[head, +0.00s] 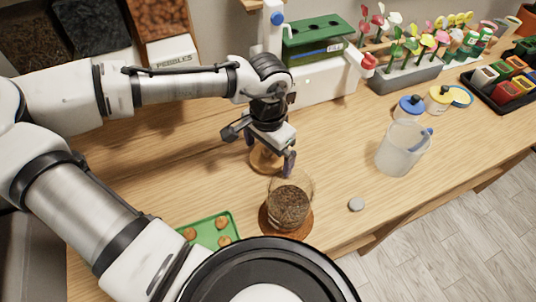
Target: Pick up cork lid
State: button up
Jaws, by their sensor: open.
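What looks like the cork lid (262,165), a light brown round piece, sits on the wooden table behind the glass jar in the head view. My gripper (271,155) points down right over it, open, and hides part of it. One finger is at its right front and the other at its left back. I cannot tell whether the fingers touch it. The glass jar (289,204) is open at the top, holds dark brown soil, and stands on a round brown coaster (302,226) just in front of my gripper.
A green tray (206,240) with several brown pieces lies front left. A white-and-green box (315,75) and flower rack (405,75) stand behind. The wood between jar and jug is mostly clear.

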jog(key=shift+f, duration=0.1)
jog(key=c, duration=1)
notch_tip(320, 180, up, 20)
jog(key=shift+d+b, duration=0.1)
jog(key=shift+b, duration=0.35)
